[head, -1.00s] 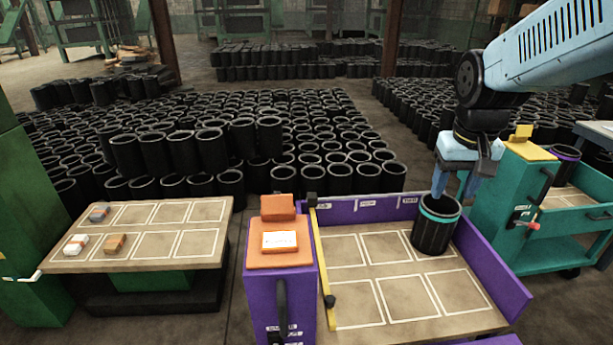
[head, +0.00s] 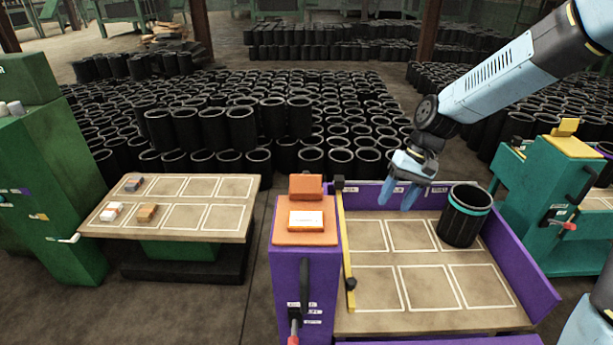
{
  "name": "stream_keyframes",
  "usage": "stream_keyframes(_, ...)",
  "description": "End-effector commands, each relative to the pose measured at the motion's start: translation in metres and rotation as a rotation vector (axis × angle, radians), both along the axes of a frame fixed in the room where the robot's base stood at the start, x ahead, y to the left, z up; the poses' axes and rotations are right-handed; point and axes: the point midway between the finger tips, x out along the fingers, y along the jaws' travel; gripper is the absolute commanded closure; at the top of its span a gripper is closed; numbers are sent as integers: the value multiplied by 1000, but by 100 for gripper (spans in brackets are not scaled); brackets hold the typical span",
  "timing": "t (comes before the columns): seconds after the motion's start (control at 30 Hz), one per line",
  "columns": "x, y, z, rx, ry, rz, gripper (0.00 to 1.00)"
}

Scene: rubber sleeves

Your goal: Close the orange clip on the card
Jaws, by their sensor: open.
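The orange clip (head: 305,187) stands raised at the back of an orange base on top of the purple cabinet post. My gripper (head: 397,198) is open and empty, fingers pointing down, over the back of the purple-walled tray to the right of the clip. It is apart from both clip and card. A black sleeve with a teal band (head: 464,216) stands upright in the tray's back right square, to the right of my gripper.
A yellow bar (head: 346,240) runs along the left edge of the purple tray (head: 532,268). The tray's other marked squares are empty. A low table (head: 215,235) at left holds small blocks. A teal cart (head: 540,175) with a yellow clip stands at right. Many black sleeves fill the floor behind.

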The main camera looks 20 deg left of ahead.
Motion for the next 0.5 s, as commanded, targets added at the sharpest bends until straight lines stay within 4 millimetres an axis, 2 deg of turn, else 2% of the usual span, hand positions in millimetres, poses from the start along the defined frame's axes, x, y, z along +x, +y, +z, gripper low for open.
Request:
stream_keyframes(0.2, 7, 34, -18, 130, 98, 15, 46)
stream_keyframes(0.5, 18, 77, -24, 331, 215, 14, 46)
